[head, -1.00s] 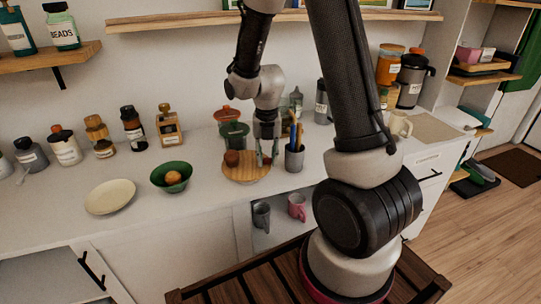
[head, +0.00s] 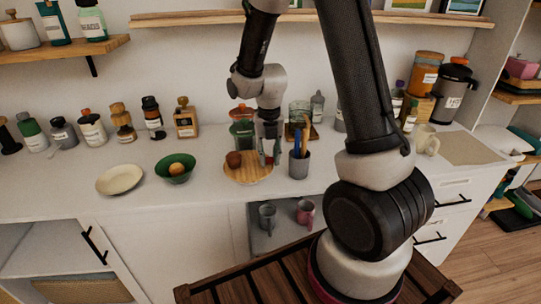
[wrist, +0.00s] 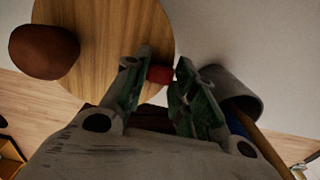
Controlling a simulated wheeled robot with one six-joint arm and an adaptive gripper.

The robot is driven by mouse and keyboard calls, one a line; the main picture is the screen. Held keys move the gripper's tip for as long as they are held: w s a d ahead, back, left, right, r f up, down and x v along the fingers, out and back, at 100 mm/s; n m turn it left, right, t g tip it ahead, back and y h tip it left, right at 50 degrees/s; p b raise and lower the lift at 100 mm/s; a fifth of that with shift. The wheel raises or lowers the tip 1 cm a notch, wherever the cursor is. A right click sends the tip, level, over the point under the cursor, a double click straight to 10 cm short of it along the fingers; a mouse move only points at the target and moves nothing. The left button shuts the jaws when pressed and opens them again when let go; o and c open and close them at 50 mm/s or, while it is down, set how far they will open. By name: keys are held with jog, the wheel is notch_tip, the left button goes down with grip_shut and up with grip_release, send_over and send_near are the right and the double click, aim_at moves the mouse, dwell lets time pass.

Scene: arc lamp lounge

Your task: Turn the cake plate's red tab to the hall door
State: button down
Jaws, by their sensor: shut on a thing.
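The cake plate is a round wooden board (head: 240,180) on the white counter. A brown round cake (head: 233,159) sits on its left part. The plate also fills the upper left of the wrist view (wrist: 125,35), with the cake at its left edge (wrist: 43,52). The red tab (wrist: 160,74) is at the plate's rim, between my fingertips. My gripper (wrist: 162,80) is shut on the tab, and in the head view it comes down over the plate's right side (head: 268,155). The hall door is not in view now.
A grey cup with utensils (head: 299,163) stands close right of my gripper. A green bowl with an orange ball (head: 174,170) and a cream plate (head: 120,179) are to the left. Jars (head: 243,127) stand behind the plate. The counter front is clear.

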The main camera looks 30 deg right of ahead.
dwell(0.3)
jog(key=c, duration=1.2)
grip_release()
jog(key=shift+o, duration=0.2)
jog(key=shift+r, duration=0.1)
notch_tip(320, 180, up, 12)
